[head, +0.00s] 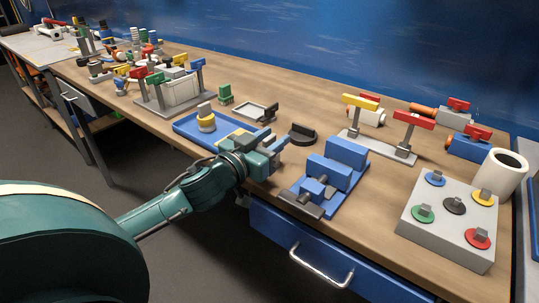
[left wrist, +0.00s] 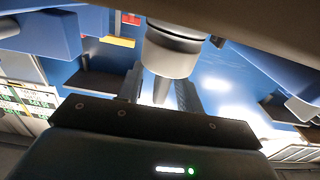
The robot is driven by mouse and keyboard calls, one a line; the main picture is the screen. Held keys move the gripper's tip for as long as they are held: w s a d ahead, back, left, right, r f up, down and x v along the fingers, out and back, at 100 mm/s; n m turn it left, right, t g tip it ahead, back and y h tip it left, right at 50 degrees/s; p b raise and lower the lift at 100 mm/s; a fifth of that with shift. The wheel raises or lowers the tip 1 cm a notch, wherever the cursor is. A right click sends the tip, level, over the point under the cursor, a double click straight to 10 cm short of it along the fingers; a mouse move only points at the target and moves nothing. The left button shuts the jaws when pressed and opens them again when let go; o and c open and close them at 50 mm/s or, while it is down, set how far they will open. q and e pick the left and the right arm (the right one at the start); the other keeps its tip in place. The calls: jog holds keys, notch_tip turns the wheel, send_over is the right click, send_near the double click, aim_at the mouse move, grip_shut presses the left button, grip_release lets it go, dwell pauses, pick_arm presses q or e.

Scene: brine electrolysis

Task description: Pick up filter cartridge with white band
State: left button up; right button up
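A grey-white cylinder (left wrist: 172,55) with a dark ring and a narrower dark knob shows in the left wrist view; it looks like the filter cartridge with white band. My left gripper (left wrist: 160,90) has one finger on each side of the knob, with narrow gaps visible, so it appears open around it. In the head view my left gripper (head: 266,142) is low over the right end of the blue tray (head: 185,127) and hides the cartridge there. A cartridge with a yellow band (head: 206,121) stands on the tray, left of the gripper. My right gripper is not in view.
A blue fixture (head: 343,160) stands just right of the gripper. A small grey tray (head: 252,109) and a black holder (head: 302,134) lie behind it. A grey button box (head: 450,228) and a white cup (head: 500,172) are at the right. A rack (head: 172,92) stands at the left.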

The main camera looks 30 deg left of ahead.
pick_arm(q)
jog(key=shift+w, duration=0.7)
jog(key=shift+d, duration=0.1)
grip_shut()
jog(key=shift+r, duration=0.1)
